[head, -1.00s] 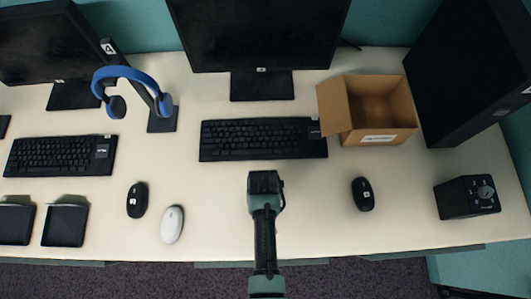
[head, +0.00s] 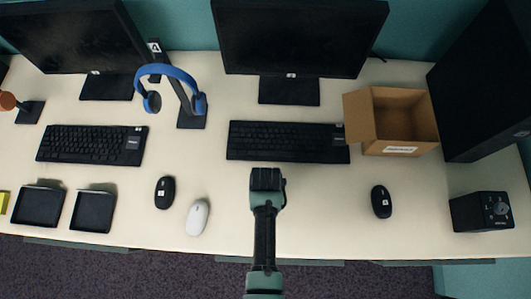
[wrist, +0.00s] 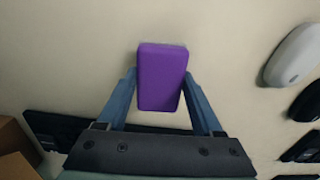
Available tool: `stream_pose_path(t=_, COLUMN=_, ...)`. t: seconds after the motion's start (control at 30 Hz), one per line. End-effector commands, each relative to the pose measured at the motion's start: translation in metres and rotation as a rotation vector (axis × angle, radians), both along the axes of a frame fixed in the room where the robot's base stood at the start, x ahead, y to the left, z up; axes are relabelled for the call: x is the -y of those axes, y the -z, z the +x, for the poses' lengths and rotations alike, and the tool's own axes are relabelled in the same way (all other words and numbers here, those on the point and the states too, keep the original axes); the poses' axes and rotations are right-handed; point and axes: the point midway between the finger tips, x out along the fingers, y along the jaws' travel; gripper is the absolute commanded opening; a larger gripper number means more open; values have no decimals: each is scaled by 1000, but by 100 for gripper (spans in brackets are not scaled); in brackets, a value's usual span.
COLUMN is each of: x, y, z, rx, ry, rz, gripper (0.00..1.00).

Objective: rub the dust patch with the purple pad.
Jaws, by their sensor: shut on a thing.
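My gripper (head: 266,181) is over the front middle of the table in the head view, below the middle keyboard and right of the white mouse. In the wrist view, my gripper (wrist: 160,80) is shut on the purple pad (wrist: 160,72), a small block with rounded edges held between the two fingers. The pad is over bare tabletop, and I cannot tell whether it touches it. The head view hides the pad behind my gripper. I cannot make out a dust patch in either view.
The cream table (head: 330,210) has a keyboard (head: 287,142), an open cardboard box (head: 402,148), a black mouse (head: 381,202), a white mouse (head: 198,218), another black mouse (head: 165,192), a dark knobbed box (head: 481,211) and black trays (head: 92,212). Bare tabletop lies around my gripper.

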Motion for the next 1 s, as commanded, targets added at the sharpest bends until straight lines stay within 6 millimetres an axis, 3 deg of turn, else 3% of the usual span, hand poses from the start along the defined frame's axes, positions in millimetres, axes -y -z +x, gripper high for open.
stream_pose_path(t=0.03, x=0, y=-10, z=2, rx=1, ry=0, rz=0, gripper=16)
stream_pose_path(t=0.43, x=-1, y=-44, z=7, rx=1, ry=1, rz=0, gripper=16)
stream_pose_path(t=1.0, x=-1, y=-47, z=9, rx=2, ry=1, rz=0, gripper=16)
